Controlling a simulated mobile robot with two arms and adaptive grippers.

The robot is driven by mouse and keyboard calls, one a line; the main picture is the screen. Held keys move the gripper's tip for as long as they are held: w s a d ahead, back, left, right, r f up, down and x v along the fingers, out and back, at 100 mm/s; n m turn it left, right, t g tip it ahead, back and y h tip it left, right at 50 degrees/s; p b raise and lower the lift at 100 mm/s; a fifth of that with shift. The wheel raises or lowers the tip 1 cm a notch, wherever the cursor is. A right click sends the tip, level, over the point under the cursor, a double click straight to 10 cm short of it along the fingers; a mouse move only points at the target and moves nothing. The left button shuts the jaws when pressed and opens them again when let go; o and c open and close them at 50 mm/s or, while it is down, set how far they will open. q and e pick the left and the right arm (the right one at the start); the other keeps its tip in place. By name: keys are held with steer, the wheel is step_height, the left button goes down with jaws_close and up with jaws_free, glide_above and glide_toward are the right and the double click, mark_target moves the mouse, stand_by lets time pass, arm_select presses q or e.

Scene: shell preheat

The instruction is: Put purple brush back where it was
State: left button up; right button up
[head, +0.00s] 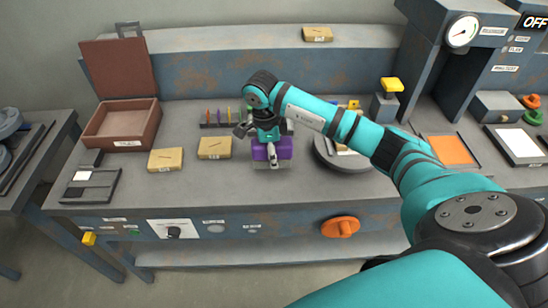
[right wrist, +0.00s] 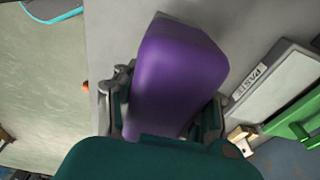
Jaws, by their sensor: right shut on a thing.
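The purple brush (head: 284,150) shows as a smooth, rounded purple block; no bristles are visible. My right gripper (head: 268,150) is over it at the middle of the bench, with its fingers closed on its sides. In the right wrist view the purple body (right wrist: 180,65) fills the middle, between the two fingers of my right gripper (right wrist: 166,118). I cannot tell whether its underside touches the bench. A small dark rack (head: 215,125) with several thin coloured sticks stands just left behind the gripper. My left gripper is not in view.
Tan labelled blocks (head: 215,148) lie to the left, by an open reddish-brown box (head: 122,125). A round dark plate (head: 330,157) is close on the right, partly under my arm. An orange pad (head: 450,150) lies farther right. The bench front (head: 215,190) is clear.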

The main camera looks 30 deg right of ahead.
steer(key=shift+w+d, duration=0.35)
step_height(320, 180, down, 3)
steer(key=shift+f+p, duration=0.1)
steer(key=shift+p, duration=0.5)
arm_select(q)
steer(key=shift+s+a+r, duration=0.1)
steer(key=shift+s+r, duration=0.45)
arm_select(e)
steer(key=shift+f, duration=0.15)
steer(key=shift+f, duration=0.1)
steer(key=shift+f, duration=0.15)
steer(key=o, duration=1.1)
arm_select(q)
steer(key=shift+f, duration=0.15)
arm_select(e)
steer(key=shift+o, duration=0.2)
